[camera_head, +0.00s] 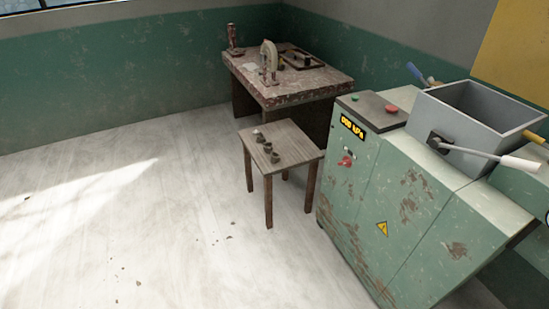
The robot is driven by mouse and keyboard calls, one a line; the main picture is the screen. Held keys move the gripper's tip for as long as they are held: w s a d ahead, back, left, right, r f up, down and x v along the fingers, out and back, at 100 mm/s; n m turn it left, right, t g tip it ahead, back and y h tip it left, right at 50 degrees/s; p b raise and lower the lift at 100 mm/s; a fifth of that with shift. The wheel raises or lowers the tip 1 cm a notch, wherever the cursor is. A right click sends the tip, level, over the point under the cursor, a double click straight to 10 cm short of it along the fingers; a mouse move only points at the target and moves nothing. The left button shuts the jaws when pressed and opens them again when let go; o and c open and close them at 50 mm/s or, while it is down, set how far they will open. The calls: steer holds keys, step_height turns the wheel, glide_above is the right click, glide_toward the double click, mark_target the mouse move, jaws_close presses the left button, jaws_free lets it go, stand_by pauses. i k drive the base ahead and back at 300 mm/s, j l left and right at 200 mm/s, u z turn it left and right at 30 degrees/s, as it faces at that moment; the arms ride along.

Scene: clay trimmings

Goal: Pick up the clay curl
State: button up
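Several small greyish-brown lumps stand in a row on the wooden stool (294,137) in the middle of the view. One of these lumps (275,158) sits nearest the front of the stool, and another lump (260,138) sits farther back. They are too small to tell whether any is the clay curl. Small dark scraps (138,283) also lie scattered on the floor, too small to make out. My gripper is not in view.
A green machine (375,215) with a grey hopper (455,128) and white-tipped lever (485,152) stands at right, close to the stool. A worn workbench (285,98) with tools stands behind, against the green wall. The pale floor (110,215) at left is mostly open.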

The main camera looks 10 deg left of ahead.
mark_target(276, 157)
steer(key=i+j, duration=1.4)
steer(key=j, duration=0.15)
steer(key=i+j, duration=1.35)
steer(key=j, duration=0.2)
steer(key=i+l+z, duration=0.05)
